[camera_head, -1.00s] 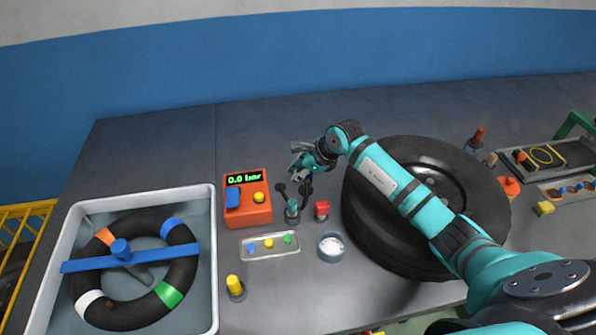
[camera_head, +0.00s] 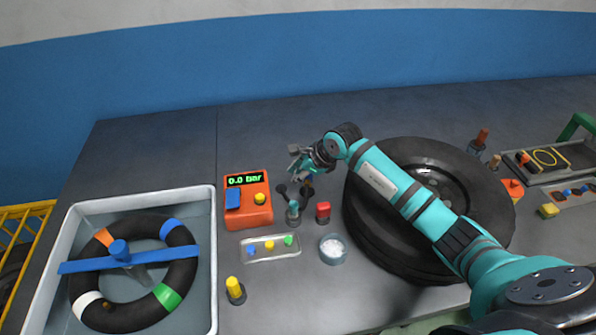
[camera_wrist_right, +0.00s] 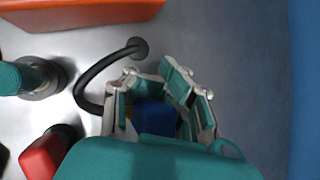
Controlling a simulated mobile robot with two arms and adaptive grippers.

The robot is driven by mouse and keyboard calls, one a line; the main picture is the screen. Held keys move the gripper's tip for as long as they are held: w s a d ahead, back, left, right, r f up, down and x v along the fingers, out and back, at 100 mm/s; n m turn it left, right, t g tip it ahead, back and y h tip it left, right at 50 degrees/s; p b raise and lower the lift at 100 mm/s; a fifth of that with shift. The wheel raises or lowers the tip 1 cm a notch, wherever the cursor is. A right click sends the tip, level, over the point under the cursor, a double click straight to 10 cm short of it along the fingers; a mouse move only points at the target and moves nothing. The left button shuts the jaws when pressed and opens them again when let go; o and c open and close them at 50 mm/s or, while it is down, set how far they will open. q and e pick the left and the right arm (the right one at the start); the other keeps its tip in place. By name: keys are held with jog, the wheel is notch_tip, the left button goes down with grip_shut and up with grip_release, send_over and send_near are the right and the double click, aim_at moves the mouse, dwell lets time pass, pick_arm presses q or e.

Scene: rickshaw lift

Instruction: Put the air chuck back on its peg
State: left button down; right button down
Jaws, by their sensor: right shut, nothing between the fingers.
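My right gripper (camera_head: 297,163) is over the table behind the small parts, to the right of an orange inflator box (camera_head: 248,205).
A black tyre (camera_head: 380,240) lies right of the small parts, under my right arm. A red-capped part (camera_head: 322,212), a small dish (camera_head: 333,249) and a tray of coloured pegs (camera_head: 256,256) stand in front. A grey tub (camera_head: 212,290) with a ring is at left. The table behind is clear.

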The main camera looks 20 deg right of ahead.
jog(key=shift+f+b, duration=1.25)
jog(key=shift+f, duration=0.05)
dwell(1.1)
jog(key=c, duration=1.4)
grip_release()
jog(key=shift+o, duration=0.6)
jog(key=shift+o, duration=1.4)
jog(key=shift+r, duration=0.1)
notch_tip(320, 180, up, 7)
jog(key=p, duration=0.4)
